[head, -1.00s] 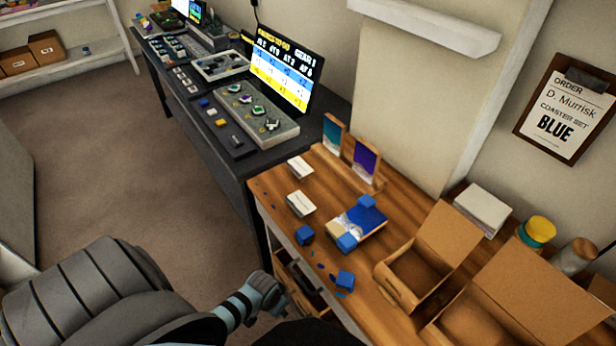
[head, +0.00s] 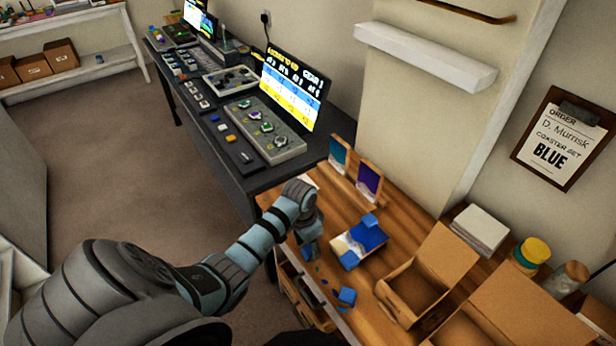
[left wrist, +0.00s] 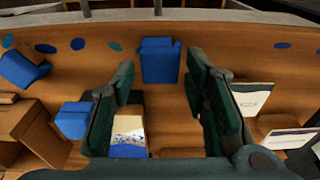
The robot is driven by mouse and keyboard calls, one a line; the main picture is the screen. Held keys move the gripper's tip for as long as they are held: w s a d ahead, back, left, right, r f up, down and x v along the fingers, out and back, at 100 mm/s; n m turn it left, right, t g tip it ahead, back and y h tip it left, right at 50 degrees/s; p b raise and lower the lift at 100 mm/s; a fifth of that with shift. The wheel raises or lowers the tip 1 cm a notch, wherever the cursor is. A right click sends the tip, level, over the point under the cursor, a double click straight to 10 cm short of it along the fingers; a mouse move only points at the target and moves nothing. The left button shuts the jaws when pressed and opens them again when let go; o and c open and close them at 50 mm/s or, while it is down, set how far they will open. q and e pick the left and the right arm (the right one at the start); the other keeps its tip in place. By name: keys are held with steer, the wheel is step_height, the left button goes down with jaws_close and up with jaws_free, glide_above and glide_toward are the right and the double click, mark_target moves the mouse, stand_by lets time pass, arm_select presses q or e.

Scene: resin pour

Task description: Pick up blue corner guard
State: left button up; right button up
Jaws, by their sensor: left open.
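My left gripper (head: 309,246) is open over the front edge of the wooden table. In the left wrist view its two fingers (left wrist: 161,72) stand apart, with a blue corner guard (left wrist: 160,62) on the wood between and just beyond their tips. In the head view the gripper mostly hides this guard. A second blue guard (head: 346,297) lies near the front edge and shows in the left wrist view (left wrist: 22,70). Two more guards (head: 348,260) (head: 370,220) sit on corners of the blue and white coaster (head: 360,240). My right gripper is not in view.
An open cardboard box (head: 408,303) stands right of the coaster. Two coasters in a wooden stand (head: 368,182) are behind. White cards (left wrist: 255,98) lie to the right in the left wrist view. Small blue spots dot the front edge. An open drawer (head: 302,300) is below.

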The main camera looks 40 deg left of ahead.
arm_select(q)
steer(key=shift+w+f, duration=0.15)
steer(key=shift+f, duration=0.7)
steer(key=shift+r, duration=0.1)
steer(key=c, duration=0.5)
steer(key=shift+c, duration=0.2)
steer(key=shift+r, duration=0.1)
